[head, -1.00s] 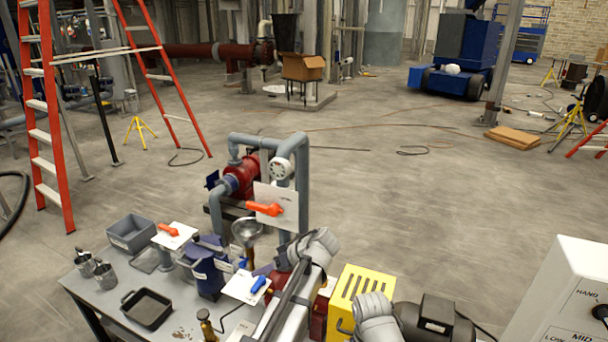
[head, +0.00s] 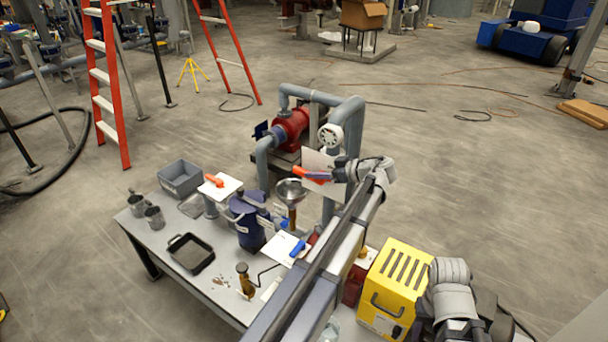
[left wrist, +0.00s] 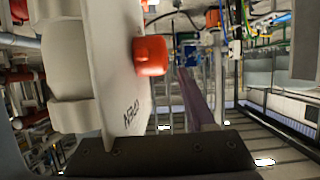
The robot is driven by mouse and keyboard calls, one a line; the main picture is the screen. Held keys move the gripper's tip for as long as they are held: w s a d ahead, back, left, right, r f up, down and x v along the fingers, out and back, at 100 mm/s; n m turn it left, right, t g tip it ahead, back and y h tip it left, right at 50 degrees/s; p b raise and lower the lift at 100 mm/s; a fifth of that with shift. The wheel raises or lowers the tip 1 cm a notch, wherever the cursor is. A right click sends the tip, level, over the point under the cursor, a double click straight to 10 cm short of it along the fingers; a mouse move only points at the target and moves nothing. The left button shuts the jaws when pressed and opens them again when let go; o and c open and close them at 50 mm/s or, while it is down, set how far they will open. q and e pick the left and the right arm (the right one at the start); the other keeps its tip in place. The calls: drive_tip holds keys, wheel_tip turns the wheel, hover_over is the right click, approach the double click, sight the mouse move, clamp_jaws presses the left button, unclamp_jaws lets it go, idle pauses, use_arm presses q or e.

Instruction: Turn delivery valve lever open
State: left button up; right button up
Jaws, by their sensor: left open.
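The orange lever (head: 308,173) is on an upright white plate (head: 318,160) on the grey pipework beside the red pump. My left gripper (head: 338,174) is open at the right end of this lever, partly covering it and the plate. A dark jaw part of my left gripper (left wrist: 160,153) spans the bottom of that view. I cannot tell whether the jaws touch the lever. My right gripper is not in view.
A yellow box (head: 398,285) is at right. Open floor lies beyond the pump.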

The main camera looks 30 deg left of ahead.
sight(303, 170)
use_arm(q)
drive_tip(key=b+x, duration=0.1)
drive_tip(key=x, duration=0.5)
drive_tip(key=shift+b, duration=0.35)
drive_tip(key=shift+s+r, duration=0.1)
clamp_jaws()
idle(1.0)
